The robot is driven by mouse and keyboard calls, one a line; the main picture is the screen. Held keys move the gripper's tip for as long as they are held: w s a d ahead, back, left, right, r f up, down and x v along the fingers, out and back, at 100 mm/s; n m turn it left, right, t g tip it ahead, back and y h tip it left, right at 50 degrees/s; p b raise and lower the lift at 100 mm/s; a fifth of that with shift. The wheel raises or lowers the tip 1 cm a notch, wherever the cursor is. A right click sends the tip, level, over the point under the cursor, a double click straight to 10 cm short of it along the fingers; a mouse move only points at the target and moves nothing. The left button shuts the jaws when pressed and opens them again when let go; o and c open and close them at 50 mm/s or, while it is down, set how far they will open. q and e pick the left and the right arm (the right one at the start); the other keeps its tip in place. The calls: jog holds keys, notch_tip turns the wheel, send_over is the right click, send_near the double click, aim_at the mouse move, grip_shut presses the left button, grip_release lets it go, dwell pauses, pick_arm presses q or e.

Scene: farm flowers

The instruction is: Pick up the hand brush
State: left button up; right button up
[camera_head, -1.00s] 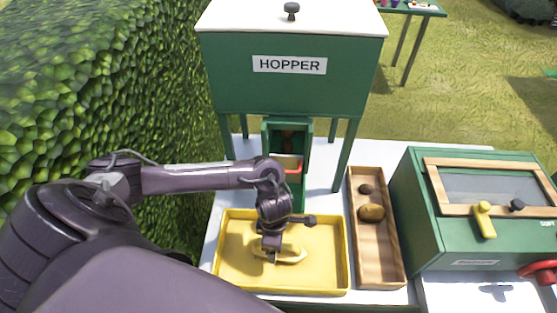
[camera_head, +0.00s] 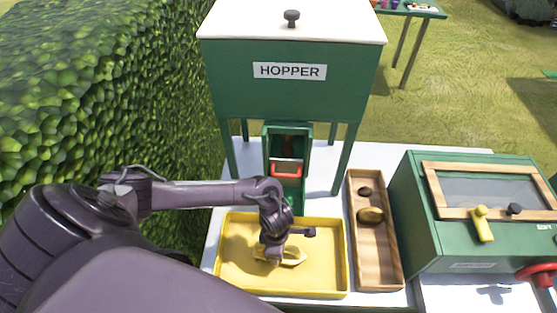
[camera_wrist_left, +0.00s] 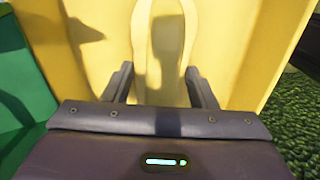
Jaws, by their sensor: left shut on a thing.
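A yellow elongated object (camera_head: 294,257), apparently the hand brush, lies in the yellow tray (camera_head: 336,270). Its colour nearly matches the tray, so its outline is faint. My left gripper (camera_head: 271,256) points down over the tray and is shut on this object. In the left wrist view, the brush (camera_wrist_left: 166,55) runs lengthwise between the two fingers (camera_wrist_left: 160,85), one on each side. Part of it is hidden by my gripper in the head view. My right gripper is not in view.
The green hopper (camera_head: 290,85) stands behind the tray, with its chute (camera_head: 287,200) close to my wrist. A wooden tray (camera_head: 376,255) with brown lumps sits to the right, then a green box (camera_head: 420,230). A hedge (camera_head: 100,110) is at the left.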

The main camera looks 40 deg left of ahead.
pick_arm(q)
jog(key=shift+r, duration=0.1)
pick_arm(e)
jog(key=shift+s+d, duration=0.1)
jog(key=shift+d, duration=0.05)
pick_arm(q)
jog(key=shift+r, duration=0.1)
